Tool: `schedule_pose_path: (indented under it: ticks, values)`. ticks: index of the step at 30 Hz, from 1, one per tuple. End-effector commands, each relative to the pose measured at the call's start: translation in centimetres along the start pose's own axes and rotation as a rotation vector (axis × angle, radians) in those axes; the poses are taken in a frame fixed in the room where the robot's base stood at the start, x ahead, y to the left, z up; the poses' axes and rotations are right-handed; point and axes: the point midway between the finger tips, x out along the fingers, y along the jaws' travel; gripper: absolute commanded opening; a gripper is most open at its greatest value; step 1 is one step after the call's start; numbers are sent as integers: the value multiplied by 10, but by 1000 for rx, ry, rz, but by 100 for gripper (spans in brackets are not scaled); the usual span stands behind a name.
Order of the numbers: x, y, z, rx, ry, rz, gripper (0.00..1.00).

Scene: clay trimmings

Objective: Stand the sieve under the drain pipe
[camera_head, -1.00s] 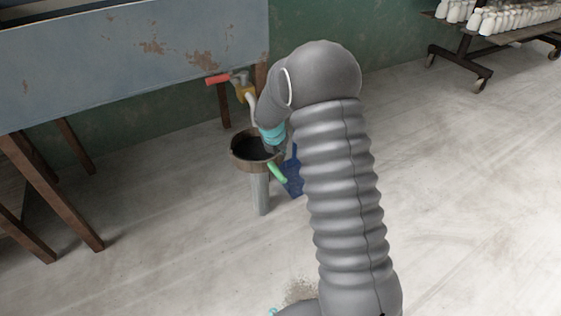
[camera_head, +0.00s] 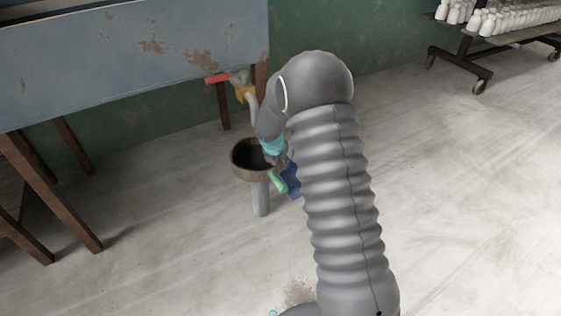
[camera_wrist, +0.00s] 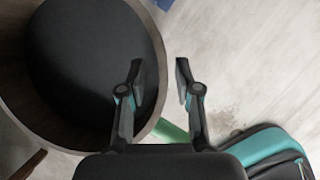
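The sieve (camera_head: 236,167), a round brown-rimmed vessel with a dark inside, appears upright above a grey cylinder (camera_head: 261,198) below the drain pipe (camera_head: 252,104). It fills the left of the wrist view (camera_wrist: 157,62). My gripper (camera_head: 281,158) is at its right rim. In the wrist view the gripper (camera_wrist: 163,85) has its fingers apart; the rim's outer edge shows between them. I cannot tell whether either finger touches the rim. My arm hides part of the sieve's right side in the head view.
A green piece (camera_head: 277,182) and a blue object (camera_head: 291,181) are beside the sieve. The pipe has a yellow valve (camera_head: 241,92) and red handle (camera_head: 217,79) beneath the grey-blue tank (camera_head: 110,65). A wheeled rack (camera_head: 470,60) stands back right. The right floor is clear.

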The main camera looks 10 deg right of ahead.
Motion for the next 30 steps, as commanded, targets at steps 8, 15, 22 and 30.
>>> schedule_pose_path:
  ticks: [8, 15, 22, 30]
  values:
    - [-6, 0, 2, 0, -1, 1, 33]
    - [-47, 1, 2, 0, -3, 3, 33]
    - [-91, 0, 2, 0, -2, 2, 33]
    - [-119, 0, 1, -1, 0, 0, 33]
